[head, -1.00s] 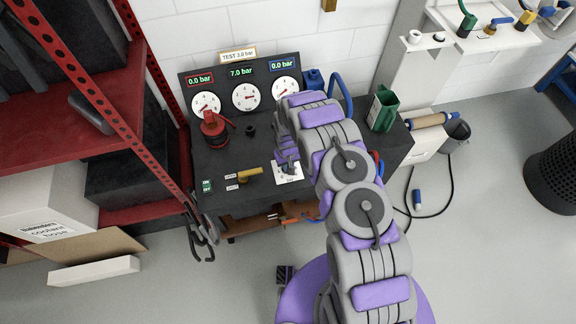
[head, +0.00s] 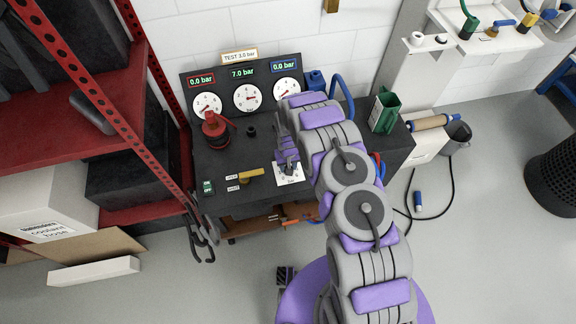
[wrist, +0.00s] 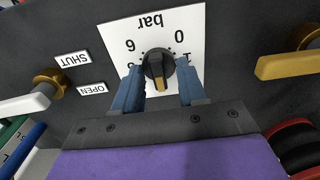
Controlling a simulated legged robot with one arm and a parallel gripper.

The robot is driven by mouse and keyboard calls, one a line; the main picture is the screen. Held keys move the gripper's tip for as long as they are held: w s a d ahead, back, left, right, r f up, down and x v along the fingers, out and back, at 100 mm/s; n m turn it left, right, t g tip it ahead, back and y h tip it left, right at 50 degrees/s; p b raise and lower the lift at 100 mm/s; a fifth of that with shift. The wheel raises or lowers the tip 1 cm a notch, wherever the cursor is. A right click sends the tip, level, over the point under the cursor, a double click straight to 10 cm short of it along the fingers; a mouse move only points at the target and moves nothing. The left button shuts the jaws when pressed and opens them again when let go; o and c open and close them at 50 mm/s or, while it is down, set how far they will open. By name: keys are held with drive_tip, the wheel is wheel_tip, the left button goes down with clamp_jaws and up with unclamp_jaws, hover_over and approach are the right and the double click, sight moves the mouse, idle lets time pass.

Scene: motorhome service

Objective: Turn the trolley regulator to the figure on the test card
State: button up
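The test card (head: 240,55) above the gauge panel reads TEST 3.0 bar. The regulator is a dark round knob (wrist: 158,68) with a yellow pointer mark, on a white dial plate (wrist: 185,30) printed bar, 6, 0 and 1, upside down in the wrist view. The yellow mark points to the bottom of that view. My gripper (wrist: 161,88) is open, with one blue finger on each side of the knob; I cannot tell whether they touch it. In the head view my gripper (head: 287,163) is over the dial plate (head: 288,176) and hides the knob.
The panel's middle gauge (head: 246,98) shows 7.0 bar; the red-framed gauge (head: 206,104) and blue-framed gauge (head: 286,90) show 0.0 bar. A yellow lever (head: 250,176) lies left of the dial. In the wrist view another handle (wrist: 30,104) sits by SHUT and OPEN labels.

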drive_tip(key=shift+d+r, duration=0.1)
drive_tip(key=shift+r, duration=0.2)
wheel_tip(320, 180, up, 17)
drive_tip(key=p, duration=0.2)
drive_tip(key=shift+f+p, duration=0.2)
drive_tip(key=shift+p, duration=0.15)
idle(0.3)
drive_tip(key=s+d+r+m, duration=0.1)
drive_tip(key=s+d+r, duration=0.3)
drive_tip(key=r, duration=0.5)
drive_tip(key=s+d+r, duration=0.3)
drive_tip(key=s+r, duration=0.2)
drive_tip(key=r, duration=0.3)
drive_tip(key=s+d+r+m, duration=0.1)
drive_tip(key=s+d+r, duration=0.3)
drive_tip(key=r, duration=0.5)
drive_tip(key=s+d+r, duration=0.1)
drive_tip(key=s+r, duration=0.2)
drive_tip(key=s, duration=0.6)
drive_tip(key=s+d+r+g, duration=0.1)
drive_tip(key=s+d+r, duration=0.1)
drive_tip(key=s, duration=0.7)
drive_tip(key=s+d+r+m, duration=0.1)
drive_tip(key=s+r, duration=0.3)
drive_tip(key=s, duration=0.4)
drive_tip(key=shift+s+d+r+g, duration=0.25)
drive_tip(key=shift+s+d+g, duration=0.15)
drive_tip(key=shift+d, duration=0.2)
